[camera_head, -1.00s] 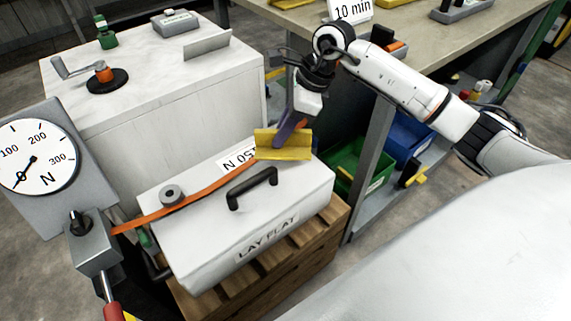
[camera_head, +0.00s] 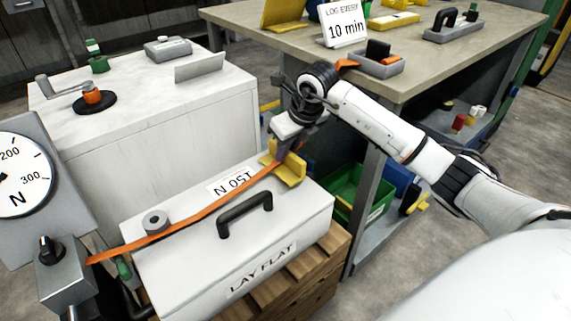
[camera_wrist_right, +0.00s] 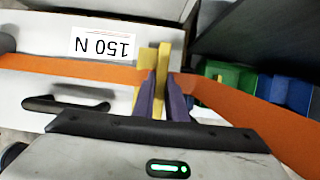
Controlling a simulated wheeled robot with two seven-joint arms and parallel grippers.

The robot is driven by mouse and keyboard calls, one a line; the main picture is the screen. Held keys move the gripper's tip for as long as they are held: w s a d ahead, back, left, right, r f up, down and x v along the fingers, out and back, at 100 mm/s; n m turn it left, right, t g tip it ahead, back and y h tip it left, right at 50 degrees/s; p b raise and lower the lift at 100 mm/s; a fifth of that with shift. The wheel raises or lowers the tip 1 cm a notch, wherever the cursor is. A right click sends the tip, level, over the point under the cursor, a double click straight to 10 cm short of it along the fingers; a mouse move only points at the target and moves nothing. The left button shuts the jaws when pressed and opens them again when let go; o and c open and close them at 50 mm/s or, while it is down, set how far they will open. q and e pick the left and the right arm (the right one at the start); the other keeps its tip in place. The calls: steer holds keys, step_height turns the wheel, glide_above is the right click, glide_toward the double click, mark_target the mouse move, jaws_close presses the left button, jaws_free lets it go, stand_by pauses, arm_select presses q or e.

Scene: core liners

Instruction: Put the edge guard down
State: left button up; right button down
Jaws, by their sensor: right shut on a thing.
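The yellow edge guard (camera_head: 292,170) is at the back right top edge of the white box (camera_head: 165,262) marked LAY FLAT. It also shows in the right wrist view (camera_wrist_right: 165,62), beside the 150 N label. My right gripper (camera_head: 291,150) is shut on it, with the guard's upright flange between the purple fingers (camera_wrist_right: 164,100). The orange strap (camera_head: 205,212) runs across the box top to the guard. In the wrist view it also shows beyond the fingers. Whether the guard rests on the box or the strap is hidden. My left gripper is out of view.
A dark handle (camera_head: 245,207) and a grey ring (camera_head: 156,221) stand on the box top. A force gauge (camera_head: 20,175) is at the left. A white cabinet (camera_head: 150,130) stands behind, and a workbench (camera_head: 400,80) with a green bin (camera_head: 360,195) below is at the right.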

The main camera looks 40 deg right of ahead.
mark_target(286, 162)
step_height(286, 162, down, 3)
steer(key=shift+f+b, duration=0.15)
steer(key=shift+b, duration=0.2)
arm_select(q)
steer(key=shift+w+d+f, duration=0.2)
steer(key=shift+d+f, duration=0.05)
arm_select(e)
steer(key=c, duration=1.8)
jaws_free()
steer(key=shift+o, duration=0.2)
